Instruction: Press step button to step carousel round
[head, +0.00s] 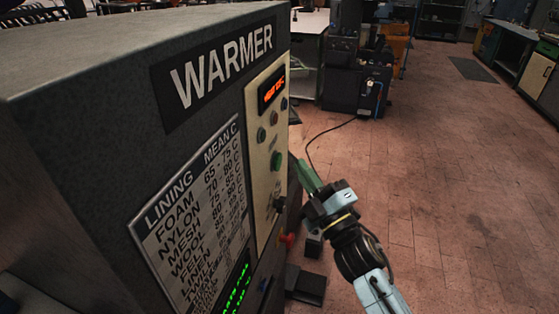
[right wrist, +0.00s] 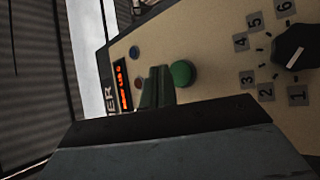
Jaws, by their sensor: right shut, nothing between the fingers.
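The grey machine marked WARMER (head: 80,95) fills the left of the head view. Its cream control panel (head: 254,100) carries a round green button (head: 277,161) and several smaller buttons. The green button also shows in the right wrist view (right wrist: 182,74), with a blue button (right wrist: 134,52) and a reddish one (right wrist: 138,84). I cannot read which is the step button. My right gripper (head: 304,168) is shut and empty, just right of the panel in the head view. Its fingertips (right wrist: 157,84) appear beside the green button; contact cannot be told. The carousel is not identifiable. My left gripper is out of view.
A black selector knob (right wrist: 294,54) with numbered marks sits on the panel. An orange-lit display (head: 271,89) is at the panel's top, and a lining temperature chart (head: 195,215) is beside the panel. A red knob (head: 287,239) sits low. Brick floor (head: 450,190) to the right is open.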

